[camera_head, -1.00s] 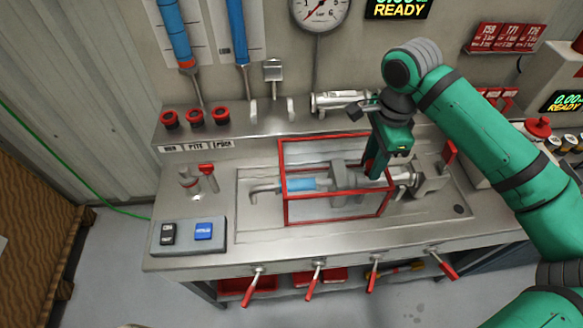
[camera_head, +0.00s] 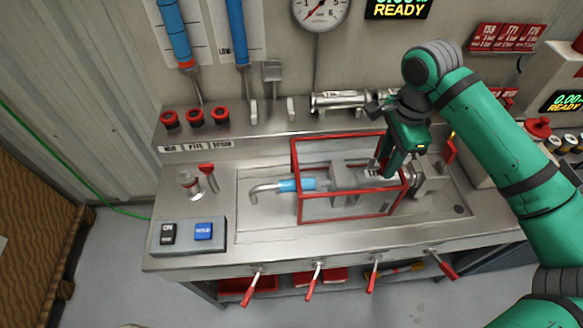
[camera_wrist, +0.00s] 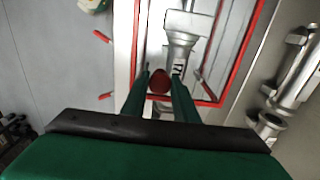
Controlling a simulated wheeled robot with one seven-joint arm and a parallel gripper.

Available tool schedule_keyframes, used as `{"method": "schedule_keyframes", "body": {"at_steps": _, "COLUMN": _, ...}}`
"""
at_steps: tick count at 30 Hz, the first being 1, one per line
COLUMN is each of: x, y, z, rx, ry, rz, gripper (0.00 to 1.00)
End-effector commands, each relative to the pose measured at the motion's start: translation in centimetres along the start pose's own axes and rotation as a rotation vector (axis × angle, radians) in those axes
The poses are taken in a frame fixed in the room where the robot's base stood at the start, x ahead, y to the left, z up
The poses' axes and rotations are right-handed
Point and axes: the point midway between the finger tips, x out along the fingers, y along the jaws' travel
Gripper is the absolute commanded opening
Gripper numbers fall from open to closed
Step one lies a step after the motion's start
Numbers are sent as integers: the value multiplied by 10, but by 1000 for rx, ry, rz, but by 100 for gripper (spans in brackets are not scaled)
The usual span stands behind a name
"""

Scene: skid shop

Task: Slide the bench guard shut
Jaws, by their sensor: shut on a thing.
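The bench guard (camera_head: 347,218) is a clear box with a red frame, standing over the fixture in the bench's recessed tray. A metal fitting with a blue sleeve (camera_head: 297,185) lies in the fixture, its bent left end outside the guard. My gripper (camera_head: 385,170) reaches down at the guard's right end. In the wrist view my gripper (camera_wrist: 160,82) has its fingers closed around a dark red knob (camera_wrist: 159,84) by the guard's red frame (camera_wrist: 211,102). The fingertips are partly hidden in the head view.
A panel with a black and a blue button (camera_head: 203,231) sits at the bench's front left. Several red-handled levers (camera_head: 314,280) line the front edge. A shelf behind holds red caps (camera_head: 195,117) and a metal cylinder (camera_head: 338,100).

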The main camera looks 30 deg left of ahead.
Motion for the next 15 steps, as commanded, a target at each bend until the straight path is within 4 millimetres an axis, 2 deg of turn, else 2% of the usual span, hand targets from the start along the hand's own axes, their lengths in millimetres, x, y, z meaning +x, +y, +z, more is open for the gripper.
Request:
{"method": "schedule_keyframes", "body": {"at_steps": 6, "x": -1, "y": -2, "z": -12, "rx": 1, "ry": -1, "rz": -8, "gripper": 14}}
{"method": "schedule_keyframes", "body": {"at_steps": 15, "x": -1, "y": -2, "z": -13, "rx": 0, "ry": 0, "rz": -7, "gripper": 14}}
